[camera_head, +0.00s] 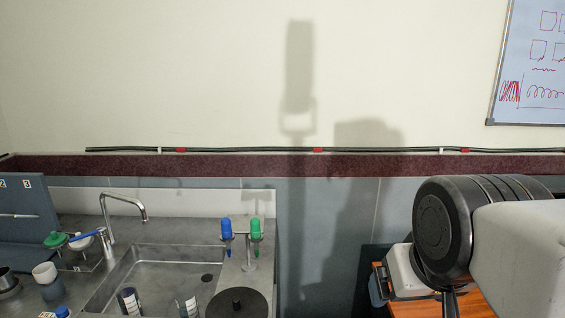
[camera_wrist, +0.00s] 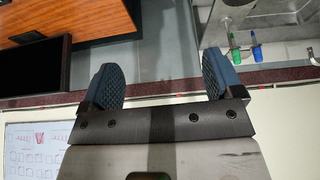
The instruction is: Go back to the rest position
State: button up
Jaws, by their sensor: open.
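My gripper (camera_wrist: 162,82) shows in the wrist view with its two dark, textured finger pads wide apart. Nothing is between the pads. Beyond them I see the grey floor and the dark red ledge along the wall. The wrist view looks upside down relative to the head view. In the head view the gripper's fingers are not visible. No coin cell can be made out in either view.
A sink (camera_head: 165,275) with a tap (camera_head: 125,205) and blue and green valves (camera_head: 241,228) stands at the left. A wooden cabinet (camera_wrist: 85,20) and a dark screen (camera_wrist: 37,68) show in the wrist view. A whiteboard (camera_head: 530,65) hangs on the wall.

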notch_tip(320, 180, down, 10)
jog(key=g, duration=0.2)
jog(key=shift+d+m+g, duration=0.3)
jog(key=shift+d+g, duration=0.1)
jog(key=shift+d, duration=0.05)
